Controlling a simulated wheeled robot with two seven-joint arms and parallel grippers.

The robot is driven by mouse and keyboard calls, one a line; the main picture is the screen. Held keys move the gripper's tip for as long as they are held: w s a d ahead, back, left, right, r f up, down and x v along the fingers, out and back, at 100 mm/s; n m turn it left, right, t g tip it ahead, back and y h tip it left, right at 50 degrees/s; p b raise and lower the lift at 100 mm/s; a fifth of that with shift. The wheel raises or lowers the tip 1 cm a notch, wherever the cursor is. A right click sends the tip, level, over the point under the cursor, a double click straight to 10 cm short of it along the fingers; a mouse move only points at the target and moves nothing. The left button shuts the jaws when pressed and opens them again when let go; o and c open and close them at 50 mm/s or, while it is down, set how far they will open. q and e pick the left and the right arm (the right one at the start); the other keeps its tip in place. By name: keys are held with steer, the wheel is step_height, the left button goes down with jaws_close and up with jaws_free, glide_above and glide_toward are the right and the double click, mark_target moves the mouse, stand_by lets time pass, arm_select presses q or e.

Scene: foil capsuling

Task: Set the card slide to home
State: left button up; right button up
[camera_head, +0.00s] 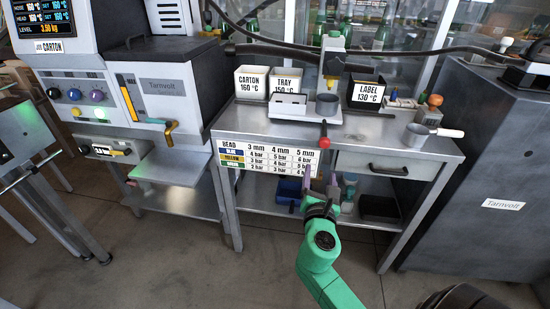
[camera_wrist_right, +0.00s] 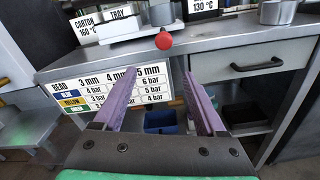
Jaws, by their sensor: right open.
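No part is labelled as the card slide, so I cannot tell for sure which it is. A red knob (camera_head: 323,129) sticks out at the bench's front edge, below a grey cup (camera_head: 327,104) and beside a low white device (camera_head: 288,104). The red knob also shows in the right wrist view (camera_wrist_right: 163,40), above and beyond my fingers. My right gripper (camera_head: 319,184) is open and empty in front of the bench, below the top's front edge. Its purple fingers stand wide apart in the right wrist view (camera_wrist_right: 160,78). My left gripper is not in view.
A bead pressure chart (camera_head: 268,157) hangs on the bench front, left of a drawer (camera_head: 388,166). Boxes for carton (camera_head: 251,83), tray (camera_head: 286,83) and label (camera_head: 366,92) stand behind.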

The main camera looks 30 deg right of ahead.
steer(key=r, duration=0.1)
steer(key=p, duration=0.1)
glide_toward(325, 146)
steer(key=x, duration=1.1)
steer(key=shift+w+d+r, duration=0.1)
steer(key=shift+w, duration=0.05)
jaws_close()
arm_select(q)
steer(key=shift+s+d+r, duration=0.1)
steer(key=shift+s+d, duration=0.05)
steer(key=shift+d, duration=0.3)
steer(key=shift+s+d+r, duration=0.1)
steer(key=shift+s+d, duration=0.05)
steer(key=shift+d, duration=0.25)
